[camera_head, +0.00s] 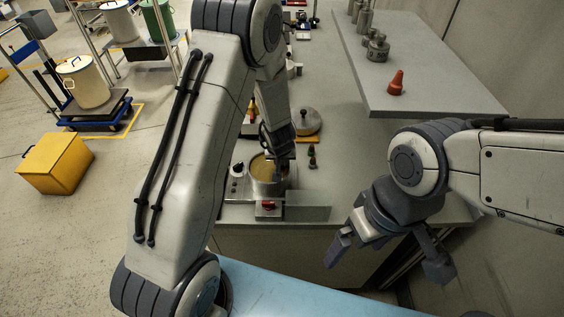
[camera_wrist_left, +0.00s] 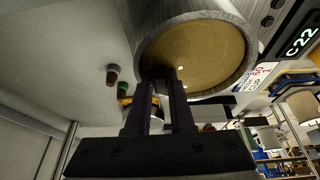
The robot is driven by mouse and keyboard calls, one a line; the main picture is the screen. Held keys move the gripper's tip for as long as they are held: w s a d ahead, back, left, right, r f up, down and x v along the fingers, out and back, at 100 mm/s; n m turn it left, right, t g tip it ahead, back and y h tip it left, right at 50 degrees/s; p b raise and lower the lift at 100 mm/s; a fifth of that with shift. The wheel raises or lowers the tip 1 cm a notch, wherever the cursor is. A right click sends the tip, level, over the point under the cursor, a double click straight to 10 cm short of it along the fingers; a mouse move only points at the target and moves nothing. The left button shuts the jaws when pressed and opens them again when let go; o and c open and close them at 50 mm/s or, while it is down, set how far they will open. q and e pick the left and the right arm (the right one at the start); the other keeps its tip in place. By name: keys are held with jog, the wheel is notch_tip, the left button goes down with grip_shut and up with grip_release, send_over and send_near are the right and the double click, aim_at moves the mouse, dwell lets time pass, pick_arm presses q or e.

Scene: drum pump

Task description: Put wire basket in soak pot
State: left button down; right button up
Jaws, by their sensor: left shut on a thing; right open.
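The soak pot (camera_head: 266,187) is a round metal pot with yellowish-brown liquid, on the bench's near end. It also shows at the top of the left wrist view (camera_wrist_left: 238,22). My left gripper (camera_head: 279,163) points down at the pot's opening. In the left wrist view its fingertips (camera_wrist_left: 161,75) overlap the pot's rim and the liquid. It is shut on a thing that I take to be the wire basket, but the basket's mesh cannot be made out. My right gripper (camera_head: 388,262) is open and empty, in front of the bench at the right, apart from the pot.
A raised shelf (camera_head: 430,95) holds a red cone (camera_head: 396,83) and metal weights. A yellow box (camera_head: 54,163) is on the floor.

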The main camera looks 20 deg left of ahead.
pick_arm(q)
jog(key=c, duration=0.7)
grip_release()
jog(key=shift+d, duration=0.15)
jog(key=c, duration=0.4)
